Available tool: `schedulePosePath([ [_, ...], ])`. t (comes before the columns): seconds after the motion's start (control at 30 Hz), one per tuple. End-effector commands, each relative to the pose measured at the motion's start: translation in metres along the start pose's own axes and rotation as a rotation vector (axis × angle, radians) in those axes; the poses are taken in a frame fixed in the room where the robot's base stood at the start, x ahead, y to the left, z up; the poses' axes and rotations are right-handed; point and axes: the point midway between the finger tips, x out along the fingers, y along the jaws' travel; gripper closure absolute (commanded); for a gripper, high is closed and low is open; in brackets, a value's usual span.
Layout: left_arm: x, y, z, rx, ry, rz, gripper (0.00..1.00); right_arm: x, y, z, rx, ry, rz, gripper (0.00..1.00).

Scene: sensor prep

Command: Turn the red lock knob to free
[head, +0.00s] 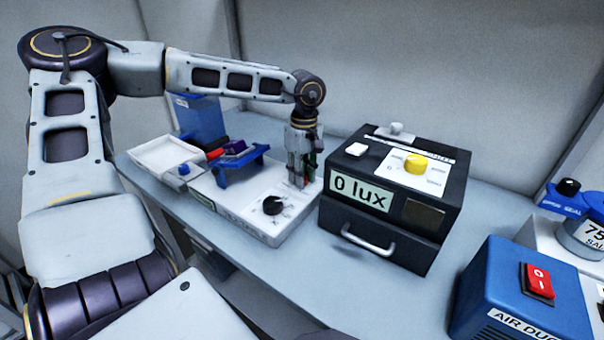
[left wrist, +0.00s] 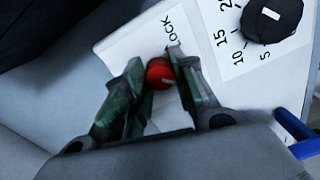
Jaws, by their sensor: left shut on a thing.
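The red lock knob (left wrist: 160,73) sits on the white panel beside the printed word LOCK in the left wrist view. My left gripper (left wrist: 157,72) is shut on it, with one green finger on each side.
A blue holder (head: 238,165), a white tray (head: 165,153) and a blue air duct unit (head: 515,290) share the table. The front table (head: 340,285) is clear.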

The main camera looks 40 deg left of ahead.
Motion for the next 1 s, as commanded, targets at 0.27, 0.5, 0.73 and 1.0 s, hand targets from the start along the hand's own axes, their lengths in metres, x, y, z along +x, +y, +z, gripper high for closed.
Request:
schedulePosePath([
  [0.27,-0.001,0.001,-0.001,-0.001,0.003,0.004,0.72,-0.001,0.000,-0.001,0.000,0.003,0.000,0.51],
  [0.5,-0.001,0.001,-0.001,-0.001,0.001,0.002,0.51,-0.001,-0.001,0.003,0.001,0.000,-0.002,0.51],
  [0.73,-0.001,0.000,0.000,-0.001,0.001,0.001,0.51,-0.001,-0.003,0.004,0.004,-0.003,-0.005,0.51],
  [1.0,-0.011,0.001,0.000,-0.002,0.001,0.004,0.51,-0.001,-0.002,0.002,0.002,-0.001,-0.003,0.51],
])
